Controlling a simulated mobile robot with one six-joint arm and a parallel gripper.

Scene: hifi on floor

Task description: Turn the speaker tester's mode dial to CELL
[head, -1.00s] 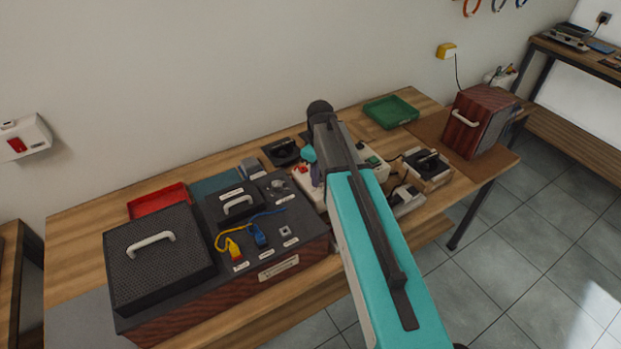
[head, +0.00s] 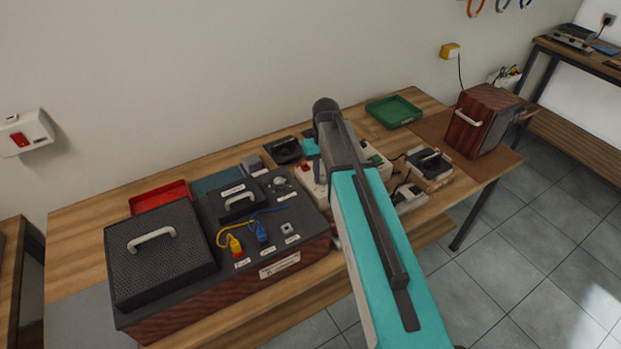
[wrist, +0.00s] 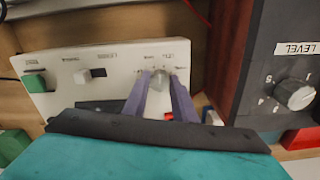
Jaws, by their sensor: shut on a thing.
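The speaker tester is a white box (wrist: 112,62) filling the middle of the wrist view. It also shows in the head view (head: 308,190), mostly behind my arm. Its mode dial (wrist: 160,80), a small grey knob, sits between the two dark fingers of my gripper (wrist: 161,84), which is shut on it. The labels around the dial are too small and blurred to read, so I cannot tell which mode it points at. The tester also carries a green part (wrist: 34,83) and a small slide switch (wrist: 90,74).
A dark speaker box (wrist: 290,60) with a LEVEL knob (wrist: 294,95) stands close beside the tester. In the head view are a black mesh panel (head: 160,268), a red tray (head: 160,195), a green tray (head: 393,111) and a wooden cabinet (head: 492,118).

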